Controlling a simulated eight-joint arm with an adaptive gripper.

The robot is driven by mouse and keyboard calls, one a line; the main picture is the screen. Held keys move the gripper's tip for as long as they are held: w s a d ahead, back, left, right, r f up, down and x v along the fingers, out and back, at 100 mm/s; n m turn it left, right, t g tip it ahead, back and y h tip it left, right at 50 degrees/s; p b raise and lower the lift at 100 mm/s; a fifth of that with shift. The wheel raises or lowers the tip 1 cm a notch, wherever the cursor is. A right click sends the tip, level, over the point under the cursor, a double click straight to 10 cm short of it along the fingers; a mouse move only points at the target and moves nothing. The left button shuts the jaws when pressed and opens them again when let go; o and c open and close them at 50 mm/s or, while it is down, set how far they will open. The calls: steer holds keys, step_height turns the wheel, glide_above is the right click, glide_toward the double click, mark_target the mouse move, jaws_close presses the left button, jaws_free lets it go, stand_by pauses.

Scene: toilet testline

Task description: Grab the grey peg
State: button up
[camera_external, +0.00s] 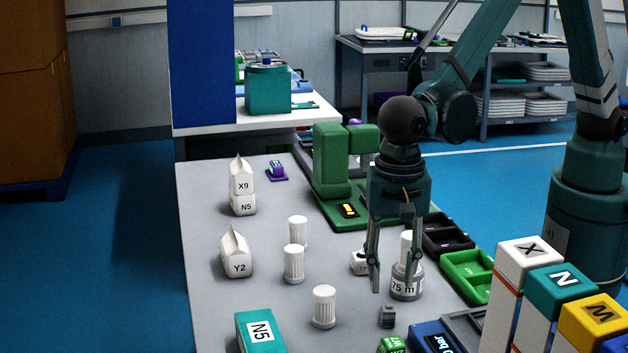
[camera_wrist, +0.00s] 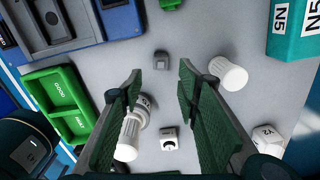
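The grey peg (camera_external: 388,316) is a small dark grey block standing on the grey table, in front of and below my gripper (camera_external: 396,280) in the external view. In the wrist view the grey peg (camera_wrist: 161,61) lies just beyond the gap between the fingertips of my gripper (camera_wrist: 160,78), close to the middle line. My gripper points down with its fingers spread wide. It is open and nothing is held between the fingers. The peg is free and apart from both fingers.
A white-topped grey weight (camera_external: 407,283) and a white cube (camera_external: 360,262) stand close by my fingers. A white ribbed cylinder (camera_external: 324,307) stands left of the peg. A green block (camera_external: 391,345) and a blue device (camera_external: 436,338) are near it. Green bins (camera_external: 467,276) lie right.

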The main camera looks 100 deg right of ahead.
mark_target(389, 305)
steer(key=shift+a+f, duration=0.25)
steer(key=shift+f, duration=0.15)
steer(key=shift+f, duration=1.25)
steer(key=shift+w+f+b, duration=0.15)
steer(key=shift+f+b, duration=0.45)
steer(key=shift+f, duration=2)
steer(key=c, duration=0.9)
